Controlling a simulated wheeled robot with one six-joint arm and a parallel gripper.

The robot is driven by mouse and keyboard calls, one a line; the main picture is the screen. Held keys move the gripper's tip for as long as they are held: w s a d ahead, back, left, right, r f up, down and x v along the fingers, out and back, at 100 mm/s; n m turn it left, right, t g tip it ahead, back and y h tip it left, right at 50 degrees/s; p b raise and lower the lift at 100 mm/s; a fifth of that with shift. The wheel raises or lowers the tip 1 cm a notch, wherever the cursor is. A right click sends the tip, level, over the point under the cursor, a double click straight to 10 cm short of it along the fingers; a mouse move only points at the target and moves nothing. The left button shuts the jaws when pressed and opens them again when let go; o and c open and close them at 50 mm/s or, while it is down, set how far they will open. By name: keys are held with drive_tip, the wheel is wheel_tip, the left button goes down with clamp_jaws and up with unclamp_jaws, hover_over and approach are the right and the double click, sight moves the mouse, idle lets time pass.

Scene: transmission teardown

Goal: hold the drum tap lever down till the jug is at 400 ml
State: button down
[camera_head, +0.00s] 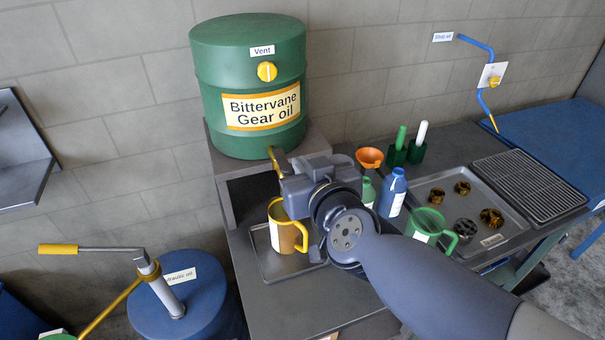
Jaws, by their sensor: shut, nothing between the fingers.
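The green drum (217,74), labelled Bittervane Gear oil, stands on a raised stand at the back. Its brass tap (274,160) shows at the drum's front lower edge. A yellow-rimmed jug (286,236) with a yellow handle stands below the tap and holds amber liquid. Its level against a mark cannot be read. My gripper (283,178) is shut and empty, close to the tap and above the jug. My wrist hides the lever, so I cannot tell whether the fingers touch it or whether oil is flowing.
The jug stands on a grey drip tray (268,268). Right of my wrist are a blue bottle (393,193), an orange funnel (369,157), a green jug (429,224) and a metal tray (505,228) with gears. A blue hydraulic oil drum (190,310) with a pump stands lower left.

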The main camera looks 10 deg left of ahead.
drive_tip(key=b, duration=0.3)
hover_over(288, 174)
drive_tip(key=s, duration=0.1)
wheel_tip(288, 174, down, 2)
drive_tip(key=shift+d+f+b, duration=0.2)
drive_tip(key=shift+f+b, duration=0.7)
drive_tip(key=shift+f, duration=0.1)
drive_tip(key=shift+d+f+b, duration=0.15)
drive_tip(key=shift+f+b, duration=0.7)
drive_tip(key=shift+f, duration=0.15)
drive_tip(key=f+t+b, duration=0.1)
drive_tip(key=b, duration=0.4)
drive_tip(key=f+t+y+b, duration=0.1)
drive_tip(key=b, duration=0.4)
drive_tip(key=f+b, duration=0.1)
drive_tip(key=b, duration=0.4)
drive_tip(key=shift+s+d+t+y, duration=0.15)
drive_tip(key=shift+s+t+y, duration=0.15)
drive_tip(key=shift+t, duration=0.1)
